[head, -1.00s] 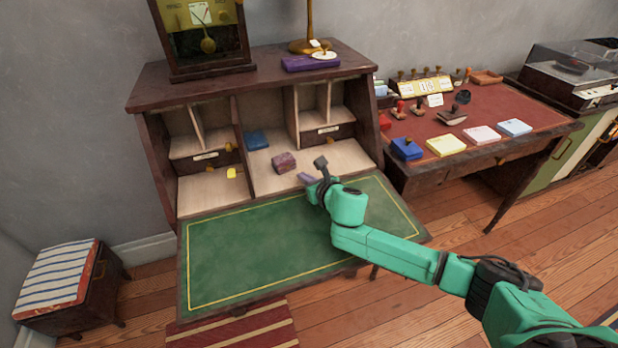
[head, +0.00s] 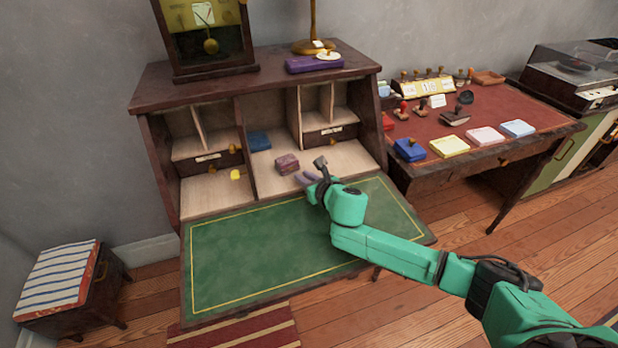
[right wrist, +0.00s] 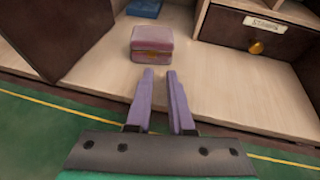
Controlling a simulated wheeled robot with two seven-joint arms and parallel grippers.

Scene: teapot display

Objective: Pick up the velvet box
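The velvet box, a small mauve-pink box (head: 287,164) with a gold-coloured clasp, sits on the pale floor of the desk's open middle compartment. In the right wrist view the box (right wrist: 151,43) lies straight ahead of the fingertips, slightly left of centre, with nothing touching it. My right gripper (head: 305,178) is above the front of the desk, to the right of the box and nearer the front. In the right wrist view its two purple fingers (right wrist: 160,78) are a narrow gap apart, with nothing between them. My left gripper is not in view.
A blue item (head: 259,141) lies behind the box. Dividers and a small drawer (head: 331,135) flank the middle space. The green writing surface (head: 260,255) is clear. A purple case (head: 314,64) lies on the desk top.

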